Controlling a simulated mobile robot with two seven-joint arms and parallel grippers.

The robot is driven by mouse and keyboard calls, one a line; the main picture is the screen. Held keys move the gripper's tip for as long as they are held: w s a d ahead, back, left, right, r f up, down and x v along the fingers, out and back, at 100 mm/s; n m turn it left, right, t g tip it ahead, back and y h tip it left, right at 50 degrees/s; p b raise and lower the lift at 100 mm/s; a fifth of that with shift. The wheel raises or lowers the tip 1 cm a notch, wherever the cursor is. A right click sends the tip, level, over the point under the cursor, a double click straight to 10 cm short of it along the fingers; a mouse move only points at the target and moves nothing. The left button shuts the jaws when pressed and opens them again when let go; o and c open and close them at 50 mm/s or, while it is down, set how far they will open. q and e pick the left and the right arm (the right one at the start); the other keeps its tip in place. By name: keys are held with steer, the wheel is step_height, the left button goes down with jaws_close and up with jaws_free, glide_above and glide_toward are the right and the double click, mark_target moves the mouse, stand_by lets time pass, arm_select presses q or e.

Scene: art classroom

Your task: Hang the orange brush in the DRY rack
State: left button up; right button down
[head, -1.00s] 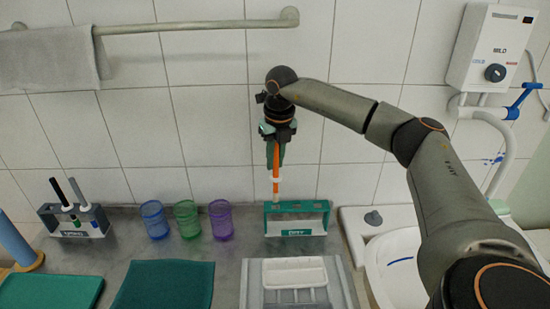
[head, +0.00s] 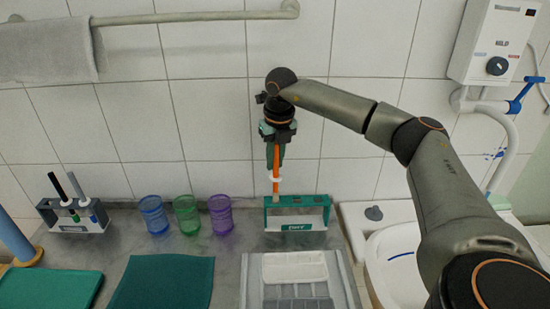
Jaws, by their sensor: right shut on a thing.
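The orange brush (head: 276,178) hangs upright from my right gripper (head: 275,150), which is shut on its upper part. A white collar sits on its handle. Its lower end is at the left part of the teal DRY rack (head: 318,226). I cannot tell whether the brush is in a slot or just in front of or behind the rack's top bar. The DRY rack stands on the grey counter near the tiled wall. My left gripper is not in view.
Purple (head: 221,214), green (head: 187,214) and blue (head: 153,214) cups stand left of the rack. A grey rack (head: 60,219) holds several brushes at far left. A white tray (head: 295,267) lies in front, and a sink (head: 395,262) is at right.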

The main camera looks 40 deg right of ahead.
mark_target(275, 176)
steer(key=shift+f+b, duration=0.85)
steer(key=shift+f, duration=1.1)
steer(key=shift+f+b, duration=1)
steer(key=shift+f, duration=0.9)
steer(key=shift+c, duration=0.9)
jaws_free()
steer(key=shift+r, duration=0.1)
steer(key=shift+r+p, duration=3.55)
steer(key=shift+r, duration=0.45)
